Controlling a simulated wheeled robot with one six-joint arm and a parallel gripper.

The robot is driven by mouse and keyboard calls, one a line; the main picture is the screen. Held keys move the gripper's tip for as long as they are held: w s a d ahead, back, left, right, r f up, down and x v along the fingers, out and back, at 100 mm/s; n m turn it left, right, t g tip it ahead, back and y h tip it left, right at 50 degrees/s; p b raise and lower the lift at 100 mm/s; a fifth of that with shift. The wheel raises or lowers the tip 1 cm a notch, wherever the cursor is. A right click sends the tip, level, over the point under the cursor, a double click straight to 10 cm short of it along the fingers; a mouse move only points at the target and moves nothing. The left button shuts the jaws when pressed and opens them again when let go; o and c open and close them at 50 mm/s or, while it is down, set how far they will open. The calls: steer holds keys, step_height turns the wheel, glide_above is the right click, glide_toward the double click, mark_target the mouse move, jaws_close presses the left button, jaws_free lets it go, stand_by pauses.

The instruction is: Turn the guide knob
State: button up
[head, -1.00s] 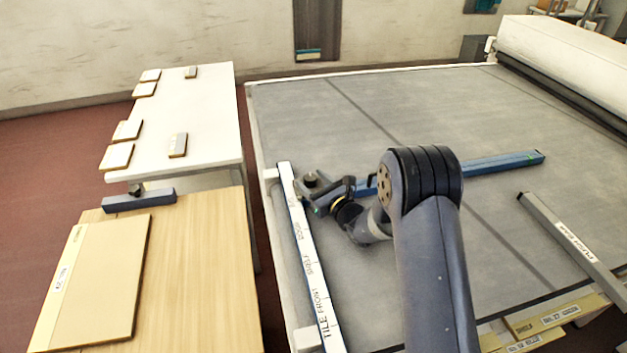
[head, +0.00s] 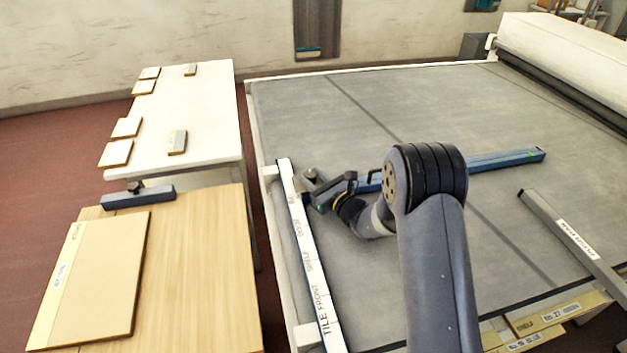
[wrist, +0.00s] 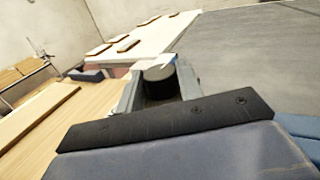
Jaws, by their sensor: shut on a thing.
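The guide knob (head: 310,174) is a short dark cylinder near the far end of a white labelled scale strip (head: 307,250). In the wrist view the knob (wrist: 160,74) shows its grey round top and black side between the two fingers. My gripper (wrist: 161,86) is shut on the knob. In the head view my gripper (head: 313,186) reaches it from the right and hides part of it. A blue guide bar (head: 505,158) lies across the grey belt behind my arm, which hides its middle. I cannot tell how far the knob is turned.
A wooden table (head: 200,260) with a large board (head: 100,275) and a blue block (head: 138,200) with a dark knob stands left. A white table (head: 205,110) behind holds several small tiles. A grey labelled bar (head: 570,240) lies right. The far belt (head: 400,100) is clear.

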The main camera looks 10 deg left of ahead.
steer(key=shift+w+n+g+y+b, duration=0.1)
steer(key=shift+n+g+y+b, duration=0.4)
steer(key=shift+g, duration=0.2)
steer(key=o, duration=1)
steer(key=b+v, duration=0.2)
steer(key=v, duration=0.9)
steer(key=shift+a+b, duration=0.1)
steer(key=shift+b, duration=0.25)
steer(key=shift+a, duration=0.1)
steer(key=p+x, duration=0.3)
steer(key=x, duration=0.7)
steer(key=shift+w+a+r, duration=0.1)
steer(key=shift+w+a, duration=0.2)
steer(key=shift+m+t+h+p, duration=0.3)
steer(key=shift+t+p, duration=0.1)
steer(key=shift+p, duration=0.05)
